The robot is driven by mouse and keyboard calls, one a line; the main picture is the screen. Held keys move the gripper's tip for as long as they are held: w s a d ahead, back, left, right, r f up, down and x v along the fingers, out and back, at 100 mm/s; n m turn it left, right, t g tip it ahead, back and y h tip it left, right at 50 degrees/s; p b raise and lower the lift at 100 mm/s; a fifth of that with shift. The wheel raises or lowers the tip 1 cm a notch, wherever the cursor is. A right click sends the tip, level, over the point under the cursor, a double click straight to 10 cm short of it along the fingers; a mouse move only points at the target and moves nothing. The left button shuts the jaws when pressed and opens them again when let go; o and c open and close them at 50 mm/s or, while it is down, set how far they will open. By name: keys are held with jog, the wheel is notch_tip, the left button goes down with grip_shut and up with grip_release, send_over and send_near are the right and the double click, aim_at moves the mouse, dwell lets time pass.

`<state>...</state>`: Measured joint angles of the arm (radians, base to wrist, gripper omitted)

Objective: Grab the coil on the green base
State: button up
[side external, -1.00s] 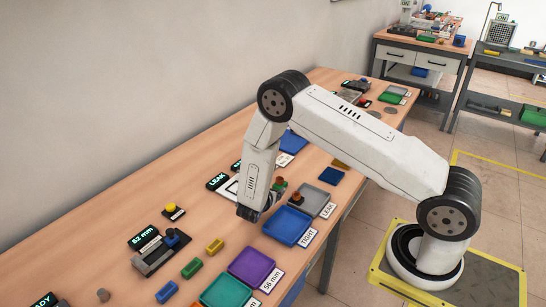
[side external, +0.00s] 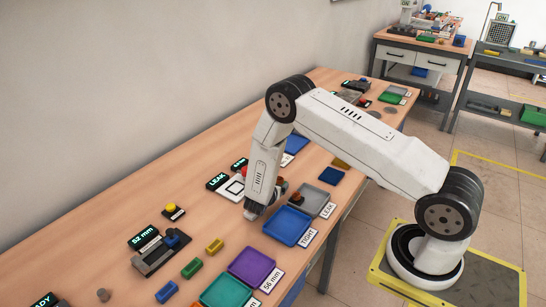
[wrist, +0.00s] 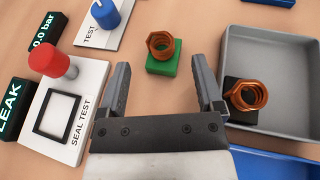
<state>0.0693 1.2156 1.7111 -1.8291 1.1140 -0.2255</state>
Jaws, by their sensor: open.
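A copper coil (wrist: 162,44) sits on a green base (wrist: 163,65) on the wooden bench, in the upper middle of the wrist view. My gripper (wrist: 165,75) is open and empty, with its two fingers pointing toward the coil. The coil and its green base lie just beyond the fingertips, roughly centred between them. In the side view my gripper (side external: 252,212) is low over the bench and my arm hides the coil on the green base.
A second copper coil (wrist: 247,96) on a black base lies in the grey tray (wrist: 285,35), close to the right finger. A seal test panel (wrist: 85,118) with a red knob (wrist: 50,60) stands left. A blue tray (side external: 288,225) lies in front.

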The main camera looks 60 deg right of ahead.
aim_at(278, 182)
jog(key=shift+x, duration=1.75)
grip_shut()
